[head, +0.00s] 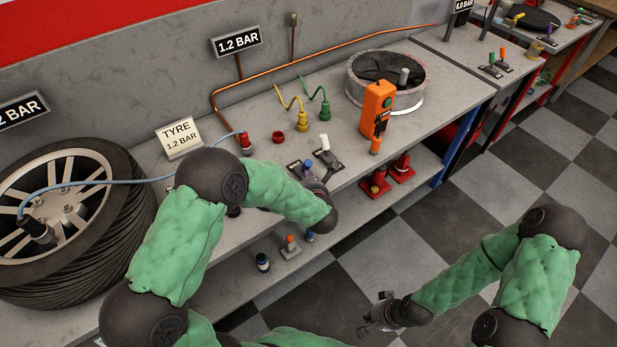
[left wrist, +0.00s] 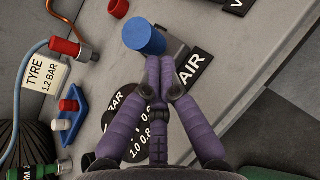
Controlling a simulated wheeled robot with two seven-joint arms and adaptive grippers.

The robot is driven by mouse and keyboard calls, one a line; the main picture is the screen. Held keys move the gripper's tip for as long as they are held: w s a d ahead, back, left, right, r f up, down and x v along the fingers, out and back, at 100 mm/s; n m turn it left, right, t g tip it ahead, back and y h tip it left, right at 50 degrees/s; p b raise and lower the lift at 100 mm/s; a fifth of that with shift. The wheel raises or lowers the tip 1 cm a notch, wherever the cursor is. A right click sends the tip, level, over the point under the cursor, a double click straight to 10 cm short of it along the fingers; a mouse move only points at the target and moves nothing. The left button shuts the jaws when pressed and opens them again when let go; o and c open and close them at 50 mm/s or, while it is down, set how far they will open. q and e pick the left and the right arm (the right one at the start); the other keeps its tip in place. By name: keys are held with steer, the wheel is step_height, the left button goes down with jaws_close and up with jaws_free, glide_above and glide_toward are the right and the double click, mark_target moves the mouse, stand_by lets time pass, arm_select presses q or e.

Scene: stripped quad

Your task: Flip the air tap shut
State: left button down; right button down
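The air tap's blue knob (head: 309,163) stands on the bench by a dark AIR label; it shows large as a blue cylinder in the left wrist view (left wrist: 145,38). My left gripper (left wrist: 160,62) has its purple fingertips drawn together right beside the blue knob, over the tap's base; the fingertips partly hide the base and lever. I cannot tell if they touch the knob. In the head view my left gripper (head: 308,178) is partly hidden by its own wrist. My right gripper (head: 374,313) hangs empty over the checkered floor, its fingers spread.
A white-knobbed valve (head: 324,142) stands just right of the tap. A red cap (head: 277,137), yellow and green hose fittings (head: 301,121), and an orange pendant (head: 378,108) are near. A tyre (head: 70,215) with a blue hose is at left.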

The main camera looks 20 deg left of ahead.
arm_select(q)
steer(key=shift+w+a+r+g+h+p, duration=0.15)
steer(key=shift+a+r+g+h+p, duration=0.15)
steer(key=shift+g+p, duration=0.25)
steer(key=shift+w+a+r+n+g+h+p, duration=0.3)
steer(key=shift+r+g+h+p, duration=0.25)
steer(key=shift+p, duration=0.5)
steer(key=w+a+g+h+p, duration=0.1)
steer(key=h+p, duration=0.1)
steer(key=p, duration=0.4)
steer(key=w+a+r+n+g+h+p, duration=0.1)
steer(key=a+g+h+p, duration=0.1)
steer(key=p, duration=0.3)
steer(key=shift+w+r+p, duration=0.1)
steer(key=shift+w+p, duration=0.05)
steer(key=shift+p, duration=0.2)
steer(key=shift+r, duration=0.15)
steer(key=shift+r+p, duration=0.7)
